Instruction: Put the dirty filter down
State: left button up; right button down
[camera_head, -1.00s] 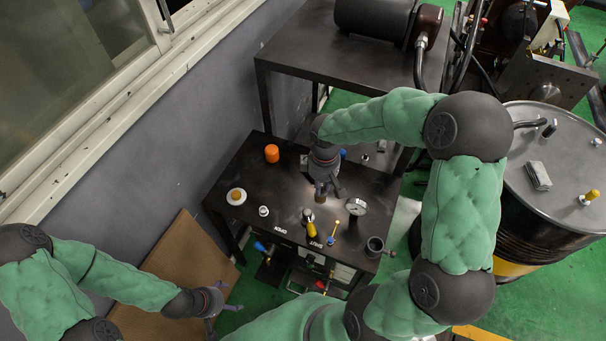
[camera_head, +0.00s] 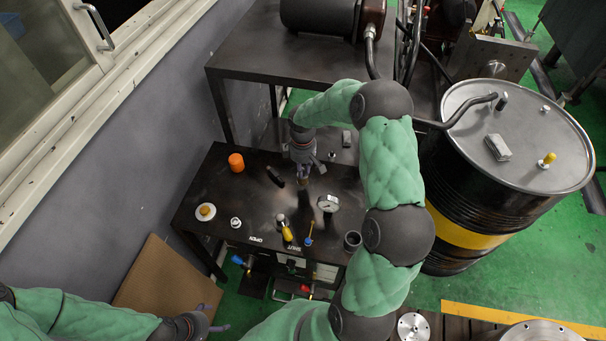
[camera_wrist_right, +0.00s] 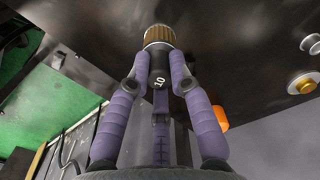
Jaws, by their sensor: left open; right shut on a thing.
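My right gripper (camera_head: 302,178) is shut on the dirty filter. In the right wrist view the filter (camera_wrist_right: 159,36) has a brown pleated end and a black body marked "10". Three purple fingers (camera_wrist_right: 160,85) close around the black body. In the head view it is over the back part of the dark table (camera_head: 190,190), and the filter is mostly hidden by the gripper. I cannot tell whether it touches the tabletop. My left gripper (camera_head: 212,322) is open and empty, low at the left, in front of the table.
A drum (camera_head: 500,190) stands right. Tabletop between orange cap and white disc is clear.

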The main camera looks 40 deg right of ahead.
jog(key=shift+w+d+f, duration=0.15)
jog(key=shift+f, duration=0.1)
jog(key=shift+w+d+f+b, duration=0.15)
jog(key=shift+f+b, duration=0.4)
jog(key=shift+f, duration=1.15)
jog(key=shift+f, duration=0.2)
jog(key=c, duration=1.1)
grip_release()
jog(key=shift+r, duration=0.5)
notch_tip(320, 180, up, 11)
jog(key=p, duration=0.2)
jog(key=shift+r+p, duration=0.2)
jog(key=shift+p, duration=0.1)
